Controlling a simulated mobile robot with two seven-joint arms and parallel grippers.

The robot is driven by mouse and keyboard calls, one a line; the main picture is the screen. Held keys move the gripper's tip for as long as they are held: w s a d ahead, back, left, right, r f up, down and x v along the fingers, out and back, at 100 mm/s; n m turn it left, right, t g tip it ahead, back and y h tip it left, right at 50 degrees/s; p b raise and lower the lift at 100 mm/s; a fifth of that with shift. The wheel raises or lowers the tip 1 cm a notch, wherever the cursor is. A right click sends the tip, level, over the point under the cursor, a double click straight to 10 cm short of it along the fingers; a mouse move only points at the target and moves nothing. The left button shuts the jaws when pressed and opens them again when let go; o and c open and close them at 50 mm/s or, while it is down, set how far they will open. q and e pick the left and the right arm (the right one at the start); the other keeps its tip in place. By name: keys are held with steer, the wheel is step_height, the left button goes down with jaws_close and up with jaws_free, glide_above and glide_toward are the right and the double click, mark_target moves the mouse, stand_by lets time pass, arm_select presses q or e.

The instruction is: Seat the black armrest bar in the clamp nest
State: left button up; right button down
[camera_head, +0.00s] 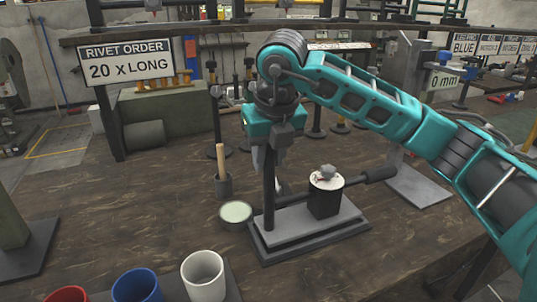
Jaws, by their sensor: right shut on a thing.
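My right gripper (268,158) points down, shut on the upper part of the black armrest bar (268,195). The bar hangs upright, and its lower end overlaps the left end of a grey base plate (294,226). I cannot tell whether it touches the plate. On the plate stands a dark clamp block (324,204) with a white round top, a grey knob and a black handle (380,174) out to the right. The bar is apart from this block, to its left. The nest opening itself is not clear from here. My left gripper is not in view.
A shallow dish of pale green (236,212) and a dark holder with a wooden-handled tool (222,184) stand just left of the plate. Red, blue and white cups (203,278) stand at the front. A grey stand (418,185) is at right.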

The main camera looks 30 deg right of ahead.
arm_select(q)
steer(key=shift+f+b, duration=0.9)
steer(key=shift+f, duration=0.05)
arm_select(e)
steer(key=shift+f, duration=1.05)
steer(key=c, duration=0.8)
jaws_free()
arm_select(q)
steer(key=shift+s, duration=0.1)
arm_select(e)
steer(key=shift+r, duration=0.15)
arm_select(q)
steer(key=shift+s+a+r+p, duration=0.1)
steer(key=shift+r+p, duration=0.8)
steer(key=shift+p, duration=0.2)
arm_select(e)
steer(key=v, duration=1.2)
steer(key=shift+s+r, duration=0.2)
steer(key=shift+r, duration=0.05)
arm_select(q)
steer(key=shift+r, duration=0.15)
